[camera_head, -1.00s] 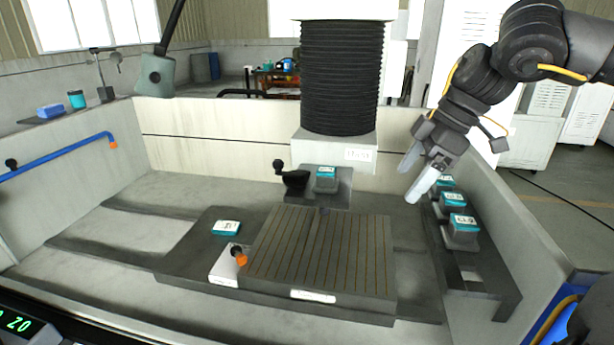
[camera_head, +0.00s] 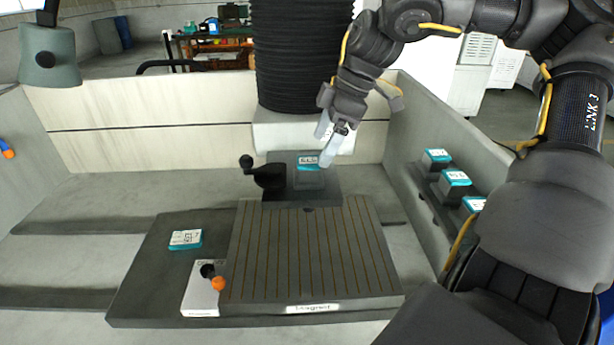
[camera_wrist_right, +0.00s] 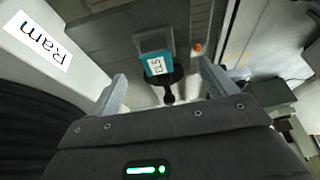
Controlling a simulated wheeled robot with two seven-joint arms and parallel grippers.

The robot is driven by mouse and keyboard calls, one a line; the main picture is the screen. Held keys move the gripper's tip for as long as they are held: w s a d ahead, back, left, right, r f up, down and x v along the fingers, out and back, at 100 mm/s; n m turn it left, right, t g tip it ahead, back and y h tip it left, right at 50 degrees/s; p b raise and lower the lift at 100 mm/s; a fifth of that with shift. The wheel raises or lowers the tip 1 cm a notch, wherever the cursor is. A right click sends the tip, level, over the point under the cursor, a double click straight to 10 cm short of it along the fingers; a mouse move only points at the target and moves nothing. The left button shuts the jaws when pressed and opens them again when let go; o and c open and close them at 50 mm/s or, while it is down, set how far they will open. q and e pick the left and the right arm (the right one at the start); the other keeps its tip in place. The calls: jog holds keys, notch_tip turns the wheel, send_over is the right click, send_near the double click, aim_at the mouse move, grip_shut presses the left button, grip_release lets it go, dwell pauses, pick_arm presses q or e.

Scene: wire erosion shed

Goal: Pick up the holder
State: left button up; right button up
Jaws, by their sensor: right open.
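A grey holder with a teal cap and a white label (camera_head: 308,164) sits on the dark block behind the slotted plate, below the ram. In the right wrist view this holder (camera_wrist_right: 156,63) lies ahead, roughly between the fingers. My right gripper (camera_head: 326,143) is open and empty, just above and behind that holder, and its fingers (camera_wrist_right: 163,75) look apart from it. Another teal-capped holder (camera_head: 186,239) lies on the dark plate to the left. Holders of the same kind (camera_head: 437,159) stand in a row on the right-hand rack. My left gripper is out of view.
The slotted plate (camera_head: 305,250) in the middle is bare. A black ball-ended handle (camera_head: 262,174) stands just left of the rear holder. The ram with its black bellows (camera_head: 300,60) hangs close behind my right gripper. An orange knob (camera_head: 218,283) sits at front left.

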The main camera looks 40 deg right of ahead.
aim_at(312, 160)
jog(key=shift+w+x, duration=0.25)
jog(key=shift+x, duration=1)
jog(key=shift+s+d, duration=0.1)
jog(key=shift+f, duration=0.1)
jog(key=p+x, duration=0.1)
jog(key=x, duration=0.3)
jog(key=shift+w+p, duration=0.2)
jog(key=shift+p, duration=0.15)
jog(key=shift+f, duration=0.35)
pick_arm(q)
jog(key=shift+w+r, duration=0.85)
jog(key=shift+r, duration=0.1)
pick_arm(e)
jog(key=c, duration=1.4)
